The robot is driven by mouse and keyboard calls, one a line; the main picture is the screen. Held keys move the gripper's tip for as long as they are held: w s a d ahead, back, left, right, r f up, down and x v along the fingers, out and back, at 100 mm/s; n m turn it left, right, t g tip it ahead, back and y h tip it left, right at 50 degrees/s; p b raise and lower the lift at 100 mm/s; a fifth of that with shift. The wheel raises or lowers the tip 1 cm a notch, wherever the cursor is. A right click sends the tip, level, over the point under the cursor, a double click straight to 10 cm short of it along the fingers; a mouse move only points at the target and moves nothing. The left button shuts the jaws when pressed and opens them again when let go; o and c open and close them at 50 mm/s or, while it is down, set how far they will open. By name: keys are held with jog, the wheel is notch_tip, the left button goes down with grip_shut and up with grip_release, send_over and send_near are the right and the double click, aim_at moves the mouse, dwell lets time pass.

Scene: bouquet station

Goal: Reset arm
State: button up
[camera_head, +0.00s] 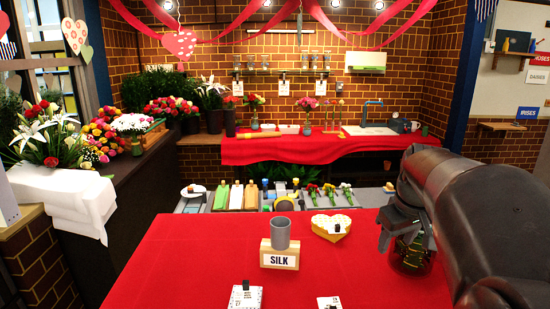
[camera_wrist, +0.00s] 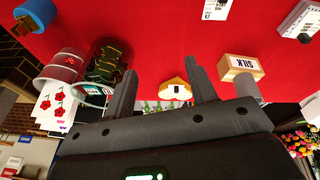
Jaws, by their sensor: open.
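My gripper (camera_head: 388,232) is at the right side of the red-covered table, pointing down and toward the table in the head view. In the wrist view my gripper (camera_wrist: 165,82) has its two fingers spread wide, with nothing held between them. A dark glass jar with a green and gold pattern (camera_head: 411,260) stands close beside and partly behind my gripper. It also shows in the wrist view (camera_wrist: 107,65), just left of the left finger; whether they touch I cannot tell.
A SILK block (camera_head: 280,257) with a grey cup (camera_head: 281,232) stands mid-table. A yellow heart-shaped box (camera_head: 331,227) lies right of it. Cards (camera_head: 246,297) lie at the front. A red-and-white container (camera_wrist: 62,68) is beside the jar. The table's left part (camera_head: 190,265) is clear.

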jog(key=s+a+n, duration=0.1)
jog(key=s+a, duration=0.8)
jog(key=a, duration=0.6)
jog(key=s+f+m+t, duration=0.2)
jog(key=s+f, duration=0.3)
jog(key=s, duration=0.4)
jog(key=shift+s+d+f+m+y, duration=0.2)
jog(key=shift+d+m+y, duration=0.15)
jog(key=shift+m, duration=0.35)
